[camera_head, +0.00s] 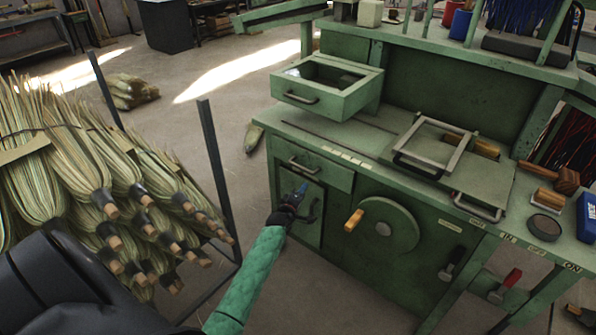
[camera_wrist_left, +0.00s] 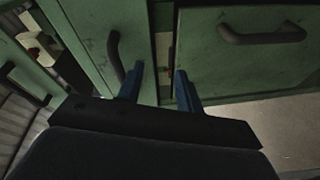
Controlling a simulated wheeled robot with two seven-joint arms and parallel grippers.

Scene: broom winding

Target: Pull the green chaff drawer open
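The green bench has a shut drawer front (camera_head: 330,174) under its left top edge, with a dark bar handle (camera_head: 303,165). Below it is a green door panel (camera_head: 307,229) with a dark curved handle (camera_head: 313,211). My left gripper (camera_head: 298,192) is in front of this panel, just below the drawer handle. In the left wrist view its two blue fingers (camera_wrist_left: 158,88) are apart with nothing between them. One dark handle (camera_wrist_left: 115,55) is left of the fingers, another (camera_wrist_left: 263,34) to the right; neither is gripped. Which drawer holds chaff cannot be read. My right gripper is not in view.
A green box-like drawer (camera_head: 350,98) with a handle juts out above the bench top. A crank wheel (camera_head: 385,229) with a wooden knob sits right of the panel. A metal rack (camera_head: 217,170) of broom bundles (camera_head: 120,170) stands at left. Floor between is clear.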

